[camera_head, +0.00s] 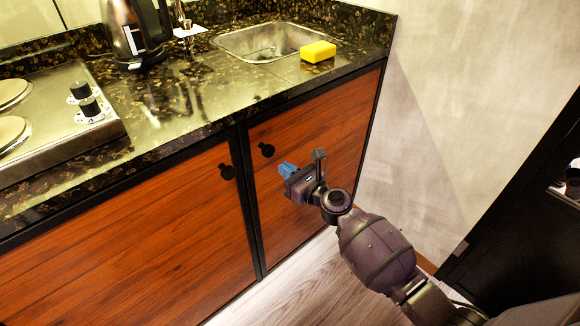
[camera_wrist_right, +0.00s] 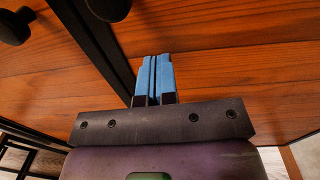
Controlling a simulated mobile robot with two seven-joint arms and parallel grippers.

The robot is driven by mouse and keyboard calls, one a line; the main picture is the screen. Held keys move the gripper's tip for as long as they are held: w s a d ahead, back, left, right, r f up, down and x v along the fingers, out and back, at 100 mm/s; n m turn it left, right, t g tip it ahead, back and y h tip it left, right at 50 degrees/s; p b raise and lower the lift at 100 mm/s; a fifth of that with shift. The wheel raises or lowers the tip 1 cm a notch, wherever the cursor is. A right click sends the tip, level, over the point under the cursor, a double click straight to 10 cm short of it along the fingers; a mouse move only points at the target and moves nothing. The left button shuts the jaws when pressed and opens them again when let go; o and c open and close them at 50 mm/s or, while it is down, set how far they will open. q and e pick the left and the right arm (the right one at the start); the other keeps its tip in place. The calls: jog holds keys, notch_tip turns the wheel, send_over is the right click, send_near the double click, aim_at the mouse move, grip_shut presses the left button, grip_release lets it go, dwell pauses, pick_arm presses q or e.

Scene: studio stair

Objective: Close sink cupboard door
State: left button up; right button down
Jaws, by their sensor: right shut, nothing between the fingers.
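The sink cupboard door (camera_head: 325,125) is the wooden panel under the sink (camera_head: 270,42), with a round black knob (camera_head: 267,150) near its upper left corner. It looks flush or nearly flush with the cupboard front; a small gap cannot be ruled out. My right gripper (camera_head: 286,169) is in front of this door, just below and right of the knob. In the right wrist view, its blue fingers (camera_wrist_right: 154,60) are together and empty, pointing along the door panel (camera_wrist_right: 215,75). Whether they touch the door cannot be told. My left gripper is out of view.
A second wooden door (camera_head: 130,240) with a black knob (camera_head: 227,172) is to the left. The counter holds a hob (camera_head: 60,120), a kettle (camera_head: 135,30) and a yellow sponge (camera_head: 318,52). A wall (camera_head: 460,90) bounds the right side, with a dark cabinet (camera_head: 530,220) beyond.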

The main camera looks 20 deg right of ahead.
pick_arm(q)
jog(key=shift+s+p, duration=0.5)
pick_arm(e)
jog(key=v, duration=1)
jog(key=shift+s, duration=0.35)
jog(key=shift+a, duration=0.15)
pick_arm(q)
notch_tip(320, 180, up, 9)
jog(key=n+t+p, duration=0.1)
jog(key=p, duration=1.1)
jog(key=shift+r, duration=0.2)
pick_arm(e)
jog(key=s+d+r+n+g+h, duration=0.1)
jog(key=s+d+n+g+h, duration=0.1)
jog(key=s+n, duration=1.4)
jog(key=s+d+r+n+g+h, duration=0.1)
jog(key=s+n+g+h, duration=0.2)
jog(key=s+n, duration=1.3)
jog(key=shift+s+d+g+h, duration=0.35)
jog(key=shift+s+h, duration=0.65)
jog(key=shift+s, duration=0.4)
